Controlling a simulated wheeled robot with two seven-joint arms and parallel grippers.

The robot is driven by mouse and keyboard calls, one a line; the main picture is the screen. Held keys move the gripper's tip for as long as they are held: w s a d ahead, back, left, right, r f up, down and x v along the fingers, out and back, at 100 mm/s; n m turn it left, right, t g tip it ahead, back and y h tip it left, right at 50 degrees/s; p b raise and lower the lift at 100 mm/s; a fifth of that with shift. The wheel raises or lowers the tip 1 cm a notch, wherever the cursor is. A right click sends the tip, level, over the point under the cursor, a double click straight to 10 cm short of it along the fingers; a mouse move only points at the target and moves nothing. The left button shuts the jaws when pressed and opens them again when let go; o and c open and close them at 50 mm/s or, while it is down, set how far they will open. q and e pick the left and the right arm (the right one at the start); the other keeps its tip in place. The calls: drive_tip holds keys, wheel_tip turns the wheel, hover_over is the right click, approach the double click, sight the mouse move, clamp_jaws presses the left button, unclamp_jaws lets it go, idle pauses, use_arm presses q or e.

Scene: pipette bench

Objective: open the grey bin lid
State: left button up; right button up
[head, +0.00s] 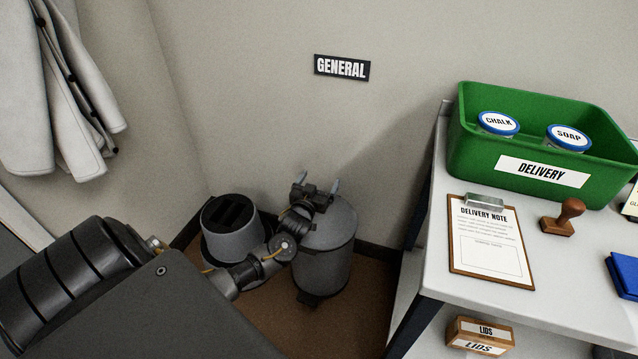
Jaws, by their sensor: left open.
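The grey bin (327,255) stands on the brown floor against the wall, below the GENERAL sign (342,68). It is a round can with a grey lid (340,215), which looks shut. A small dark pedal (308,299) shows at its foot. My left gripper (319,183) is open, its two fingertips apart and pointing up in the picture, in front of or over the lid. I cannot tell whether it touches the lid. My left wrist hides the lid's left part. My right gripper is out of view.
A grey tapered container (229,226) with a dark slotted top stands just left of the bin. A white table (560,285) to the right holds a green DELIVERY crate (480,160), a clipboard (491,245) and a stamp (563,215). Coats (55,90) hang at left.

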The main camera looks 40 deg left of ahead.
use_arm(q)
drive_tip(key=shift+w, duration=0.1)
clamp_jaws()
idle(0.7)
idle(0.6)
drive_tip(key=c, duration=2)
unclamp_jaws()
unclamp_jaws()
drive_tip(key=p+v, duration=0.1)
drive_tip(key=v, duration=1)
drive_tip(key=shift+p, duration=0.35)
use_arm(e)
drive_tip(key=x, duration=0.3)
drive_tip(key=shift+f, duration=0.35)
use_arm(q)
drive_tip(key=shift+w, duration=0.1)
